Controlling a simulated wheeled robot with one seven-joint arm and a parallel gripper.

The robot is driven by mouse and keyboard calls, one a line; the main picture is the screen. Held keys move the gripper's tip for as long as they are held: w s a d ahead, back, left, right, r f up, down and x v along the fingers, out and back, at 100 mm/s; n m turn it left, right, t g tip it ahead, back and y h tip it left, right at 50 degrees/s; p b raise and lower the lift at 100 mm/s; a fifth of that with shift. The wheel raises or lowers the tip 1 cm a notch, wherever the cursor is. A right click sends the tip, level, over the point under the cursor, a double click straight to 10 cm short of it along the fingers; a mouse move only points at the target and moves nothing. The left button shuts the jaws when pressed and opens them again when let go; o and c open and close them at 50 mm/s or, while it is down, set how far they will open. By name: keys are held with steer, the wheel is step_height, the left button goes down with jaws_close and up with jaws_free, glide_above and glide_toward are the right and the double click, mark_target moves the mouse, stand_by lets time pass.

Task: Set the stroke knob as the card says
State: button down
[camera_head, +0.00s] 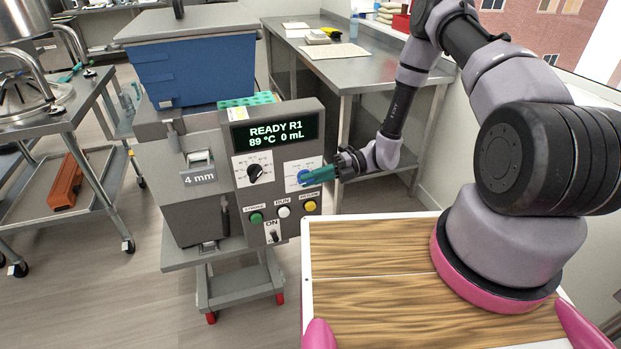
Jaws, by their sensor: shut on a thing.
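The grey depositor's control panel (233,200) carries two dials on white plates. A black knob (254,173) is on the left dial. A blue knob (303,178) is on the right dial, partly hidden by my gripper. My gripper (315,177) has teal fingers, reaches in from the right and is shut on the blue knob. The dial markings are too small to read. A display (275,133) reads "READY R1", "89 °C 0 mL". A "4 mm" label (199,179) is left of the dials. I cannot tell which sheet is the card.
Green, white and yellow buttons (283,211) and an ON switch (274,236) sit below the dials. A steel table (370,70) behind holds a paper sheet (335,51). A cart (60,210) stands left.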

steer(key=g+y, duration=0.1)
steer(key=y, duration=0.2)
steer(key=f+y, duration=0.1)
steer(key=y, duration=0.2)
steer(key=shift+g, duration=0.4)
steer(key=shift+s+a+f+g+y, duration=0.1)
steer(key=shift+g+y, duration=0.2)
steer(key=shift+y, duration=0.85)
steer(key=shift+a+f+g+y, duration=0.1)
steer(key=shift+g+y, duration=0.2)
steer(key=shift+y, duration=0.85)
steer(key=c, duration=0.9)
jaws_free()
steer(key=shift+o, duration=0.2)
steer(key=v, duration=1)
steer(key=shift+d+f, duration=0.15)
steer(key=shift+f, duration=0.2)
